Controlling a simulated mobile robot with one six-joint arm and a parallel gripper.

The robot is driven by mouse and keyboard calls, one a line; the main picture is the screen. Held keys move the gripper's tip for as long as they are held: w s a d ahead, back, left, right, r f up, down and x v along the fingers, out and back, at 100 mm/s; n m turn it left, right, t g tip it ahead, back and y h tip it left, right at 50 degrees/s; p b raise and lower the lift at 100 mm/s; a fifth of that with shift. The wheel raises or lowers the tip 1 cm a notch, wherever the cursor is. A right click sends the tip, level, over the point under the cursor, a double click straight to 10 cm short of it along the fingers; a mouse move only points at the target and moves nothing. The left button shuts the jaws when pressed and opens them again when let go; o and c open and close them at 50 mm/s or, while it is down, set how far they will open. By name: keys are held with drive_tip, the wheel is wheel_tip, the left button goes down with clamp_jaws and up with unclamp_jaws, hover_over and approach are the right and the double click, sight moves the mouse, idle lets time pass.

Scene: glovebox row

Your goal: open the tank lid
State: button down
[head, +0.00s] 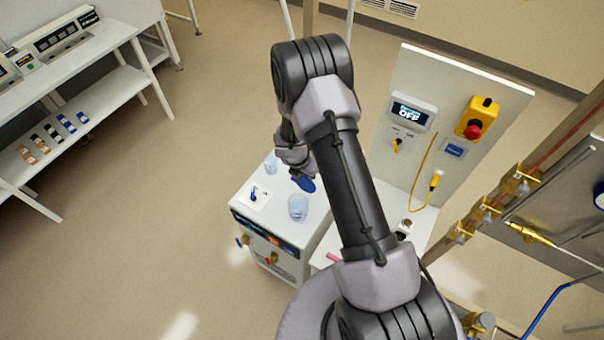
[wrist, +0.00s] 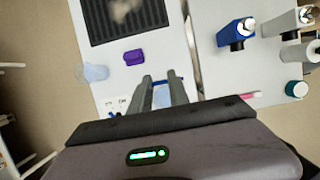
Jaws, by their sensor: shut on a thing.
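A white tank unit (head: 318,228) stands on the floor at the centre of the head view, with a dark band and brass valves on its front. My gripper (head: 298,172) is over its top, partly hidden by my own wrist. A dark blue rounded piece (head: 304,184) shows right at the fingertips. In the wrist view, my gripper's fingers (wrist: 163,86) are close together around a small blue piece (wrist: 161,96). I cannot tell whether this is the lid's handle. The lid's edges and hinge are not clear in either view.
The wrist view shows a purple block (wrist: 133,57) and a dark grille (wrist: 122,18). An upright panel (head: 408,160) bounds the right side.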

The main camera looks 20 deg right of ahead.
drive_tip(key=shift+w+d+f+p, duration=0.1)
drive_tip(key=shift+w+d+p, duration=0.25)
drive_tip(key=shift+w+d, duration=0.3)
drive_tip(key=shift+d, duration=0.15)
